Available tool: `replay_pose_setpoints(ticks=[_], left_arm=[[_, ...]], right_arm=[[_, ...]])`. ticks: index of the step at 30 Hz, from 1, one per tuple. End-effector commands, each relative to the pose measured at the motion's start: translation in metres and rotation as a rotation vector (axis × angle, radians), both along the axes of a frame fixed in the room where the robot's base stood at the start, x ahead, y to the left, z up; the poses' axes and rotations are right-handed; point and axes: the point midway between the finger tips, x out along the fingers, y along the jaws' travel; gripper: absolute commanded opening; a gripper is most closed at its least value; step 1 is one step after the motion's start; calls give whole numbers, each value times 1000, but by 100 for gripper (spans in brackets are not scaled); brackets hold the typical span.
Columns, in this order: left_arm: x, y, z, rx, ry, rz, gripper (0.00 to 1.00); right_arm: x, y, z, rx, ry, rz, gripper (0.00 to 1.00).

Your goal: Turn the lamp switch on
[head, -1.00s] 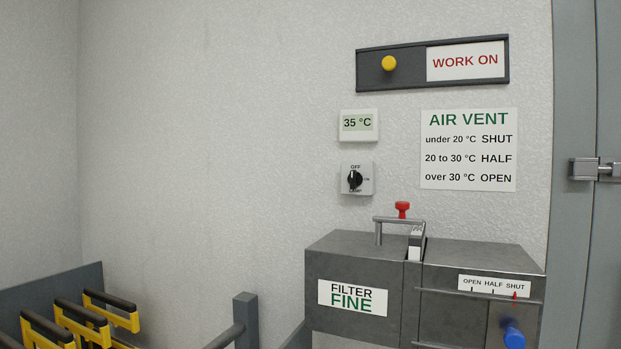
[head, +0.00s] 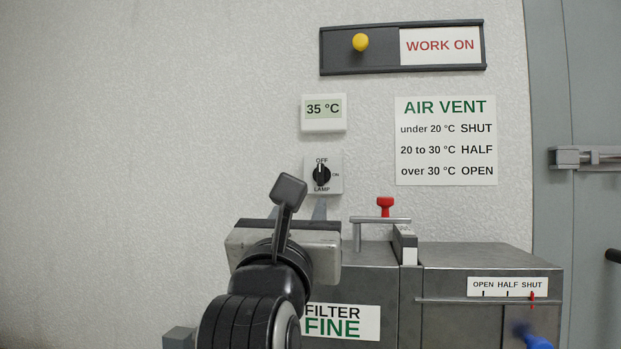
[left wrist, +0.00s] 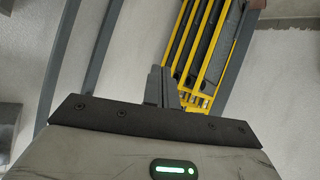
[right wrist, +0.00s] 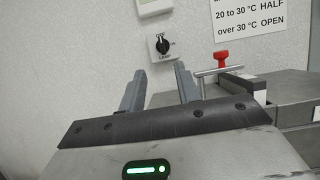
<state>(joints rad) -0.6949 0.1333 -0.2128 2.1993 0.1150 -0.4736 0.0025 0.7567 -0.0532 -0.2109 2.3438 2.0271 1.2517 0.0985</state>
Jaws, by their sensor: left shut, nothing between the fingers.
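The lamp switch (head: 321,175) is a black rotary knob on a white wall plate marked OFF at the top, ON at the right and LAMP below. Its pointer is upright, towards OFF. My right gripper (head: 297,208) is below the switch in the head view, open and empty, apart from the knob. In the right wrist view the knob (right wrist: 163,45) shows above the gap between the two spread fingers. My left gripper (left wrist: 162,74) shows only in the left wrist view, shut and empty, away from the switch.
A 35 °C display (head: 323,113) is above the switch. A grey metal box (head: 465,262) with a red knob (head: 385,205) and a FILTER FINE label stands right of my right gripper. Yellow-framed racks (left wrist: 210,50) show in the left wrist view. The wall left of the switch is bare.

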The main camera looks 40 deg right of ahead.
Motion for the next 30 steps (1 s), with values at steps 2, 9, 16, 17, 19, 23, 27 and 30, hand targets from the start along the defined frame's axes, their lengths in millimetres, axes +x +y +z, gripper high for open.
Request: replay_pose_setpoints(ticks=[2,9,16,17,19,23,27,30], left_arm=[[-2,0,2,2,5,0,0],[-5,2,4,20,18,0,0],[-4,3,6,36,23,-1,0],[-3,4,7,37,22,-2,0],[-1,4,9,42,19,-2,0],[0,5,9,51,18,-5,0],[0,5,9,57,20,-7,0],[-1,5,9,57,20,-8,0]], right_arm=[[6,-8,6,0,2,-4,33],[34,-44,25,-2,5,-9,33],[62,-80,44,-3,5,-8,33],[66,-84,46,-3,5,-8,33],[72,-92,50,-3,4,-7,33],[82,-104,56,-3,3,-6,33],[88,-110,58,-2,4,-5,33],[89,-112,59,-1,3,-3,33]])
